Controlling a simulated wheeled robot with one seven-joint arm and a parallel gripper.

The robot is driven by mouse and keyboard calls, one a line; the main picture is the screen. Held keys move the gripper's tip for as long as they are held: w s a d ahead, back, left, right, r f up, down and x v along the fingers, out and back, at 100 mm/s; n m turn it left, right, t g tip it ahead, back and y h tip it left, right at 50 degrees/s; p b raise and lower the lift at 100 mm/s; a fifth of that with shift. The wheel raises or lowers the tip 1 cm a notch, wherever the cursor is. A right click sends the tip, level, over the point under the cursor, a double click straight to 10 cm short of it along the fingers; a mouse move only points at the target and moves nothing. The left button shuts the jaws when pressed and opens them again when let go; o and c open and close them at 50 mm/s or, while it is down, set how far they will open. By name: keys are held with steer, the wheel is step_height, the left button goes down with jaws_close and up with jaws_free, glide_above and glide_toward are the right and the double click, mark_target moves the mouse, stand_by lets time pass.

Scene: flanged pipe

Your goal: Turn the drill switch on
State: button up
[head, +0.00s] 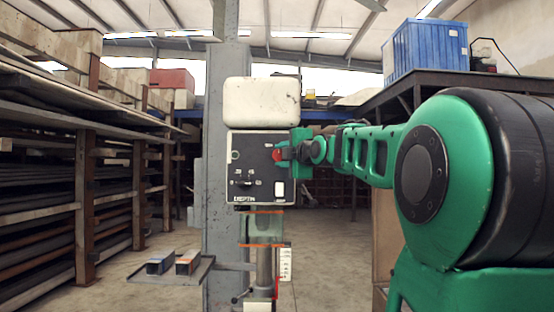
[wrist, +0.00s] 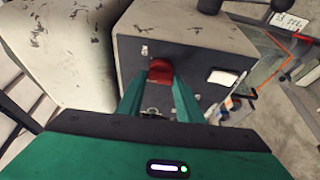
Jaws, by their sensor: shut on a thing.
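The drill's control box (head: 250,190) has a dark front panel with a dial marked with numbers and the word DEPTH. A red switch (wrist: 160,70) sits on the panel; in the head view it shows at the panel's upper right (head: 277,155), partly covered by my gripper. My gripper (wrist: 160,82) is at the panel with its two green fingers on either side of the red switch, shut on it. In the head view my gripper (head: 283,153) reaches the panel from the right. Which position the switch is in cannot be told.
A cream motor housing (head: 261,102) sits above the box. A grey column (head: 222,120) stands behind it. A small table (head: 150,274) with two small blocks is at lower left. Shelves of stock (head: 60,170) line the left. A blue crate (head: 425,50) is at upper right.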

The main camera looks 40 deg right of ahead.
steer(key=m, duration=0.2)
steer(key=f+m+t+h, duration=0.1)
steer(key=m, duration=0.1)
steer(key=shift+m, duration=0.4)
steer(key=m+h, duration=0.1)
steer(key=m, duration=0.1)
steer(key=m+t+h, duration=0.1)
steer(key=m, duration=0.1)
steer(key=shift+w+f+m, duration=0.1)
steer(key=shift+f+m, duration=0.05)
steer(key=shift+m, duration=0.25)
steer(key=shift+f+m, duration=0.1)
steer(key=shift+m, duration=0.2)
steer(key=o, duration=1.1)
steer(key=shift+r, duration=0.2)
steer(key=shift+a, duration=0.1)
steer(key=shift+s+a, duration=0.2)
steer(key=shift+s, duration=0.25)
steer(key=v, duration=0.9)
steer(key=shift+s+a+f, duration=0.2)
steer(key=shift+f, duration=0.15)
